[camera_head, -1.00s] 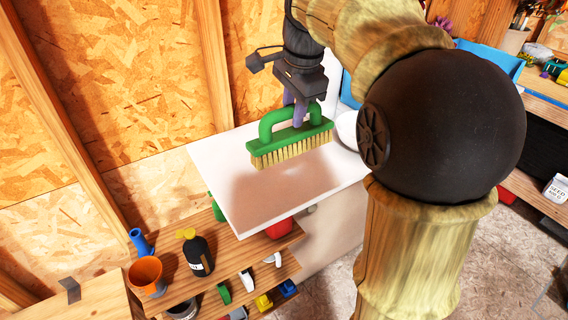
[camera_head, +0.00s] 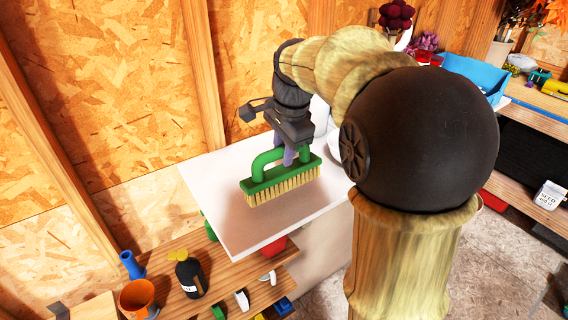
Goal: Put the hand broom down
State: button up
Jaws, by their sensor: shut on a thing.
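The hand broom (camera_head: 281,184) has a green body, a green arched handle and pale bristles. It is upright, bristles down, over the white tabletop (camera_head: 235,235). My gripper (camera_head: 288,155) is shut on the top of its handle from above. The bristles are close to the surface, with a faint shadow around them; I cannot tell if they touch it. Part of the handle is hidden by the gripper's fingers.
A white rounded thing (camera_head: 334,146) stands at the tabletop's right, partly behind my arm. A lower wooden shelf holds an orange pot (camera_head: 137,297) and a dark bottle (camera_head: 190,275). The tabletop's front left part is bare. A blue bin (camera_head: 475,75) is at the back right.

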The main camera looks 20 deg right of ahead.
aim_at(283, 167)
jog(key=shift+f+p, duration=0.55)
jog(key=shift+f, duration=1.35)
jog(key=o, duration=0.9)
jog(key=shift+a, duration=0.1)
jog(key=shift+f, duration=0.1)
jog(key=shift+f+b, duration=0.15)
jog(key=shift+b, duration=0.15)
jog(key=s+r, duration=0.1)
jog(key=r, duration=0.4)
jog(key=s+r+b, duration=0.1)
jog(key=r, duration=0.5)
jog(key=s+d+r+b, duration=0.1)
jog(key=r, duration=0.5)
jog(key=shift+s+r, duration=0.15)
jog(key=shift+s, duration=0.05)
